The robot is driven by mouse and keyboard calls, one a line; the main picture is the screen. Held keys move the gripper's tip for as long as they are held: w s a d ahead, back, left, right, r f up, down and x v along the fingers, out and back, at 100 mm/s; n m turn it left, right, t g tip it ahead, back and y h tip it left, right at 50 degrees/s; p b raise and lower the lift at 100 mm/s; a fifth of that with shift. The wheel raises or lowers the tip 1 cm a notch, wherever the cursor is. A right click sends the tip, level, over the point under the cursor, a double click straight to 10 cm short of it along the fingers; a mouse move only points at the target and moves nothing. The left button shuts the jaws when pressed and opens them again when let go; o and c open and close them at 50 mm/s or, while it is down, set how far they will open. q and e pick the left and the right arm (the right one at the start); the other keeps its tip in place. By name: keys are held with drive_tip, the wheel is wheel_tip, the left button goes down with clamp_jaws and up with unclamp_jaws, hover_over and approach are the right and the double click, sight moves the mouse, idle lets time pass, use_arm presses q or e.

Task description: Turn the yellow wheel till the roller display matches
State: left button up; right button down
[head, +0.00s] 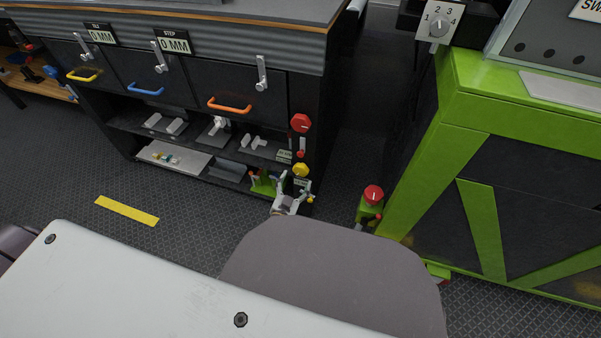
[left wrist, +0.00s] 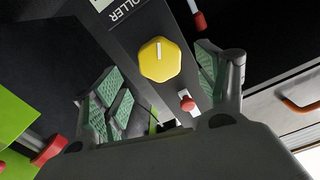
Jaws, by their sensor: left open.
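The yellow wheel (head: 301,169) is on the end panel of the dark cabinet, low down in the head view. In the left wrist view the yellow wheel (left wrist: 160,61) is faceted, with a white mark pointing up in the picture. A white label reading ROLLER (left wrist: 112,10) is beside it; the display's value cannot be read. My left gripper (head: 291,190) is just below the wheel in the head view. In the wrist view my left gripper (left wrist: 158,88) is open, its green-padded fingers on either side below the wheel, with nothing between them. My right gripper is not in view.
A small red knob (left wrist: 187,104) is close to the yellow wheel. A red wheel (head: 301,123) is higher on the same panel. Another red knob (head: 373,194) stands by the green-framed cabinet (head: 455,110). Dark floor lies between the cabinets.

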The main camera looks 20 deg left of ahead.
sight(300, 172)
use_arm(q)
drive_tip(key=shift+w+d+b, duration=0.1)
drive_tip(key=shift+w+b, duration=1)
drive_tip(key=shift+w, duration=2)
drive_tip(key=shift+c, duration=0.2)
drive_tip(key=c, duration=1)
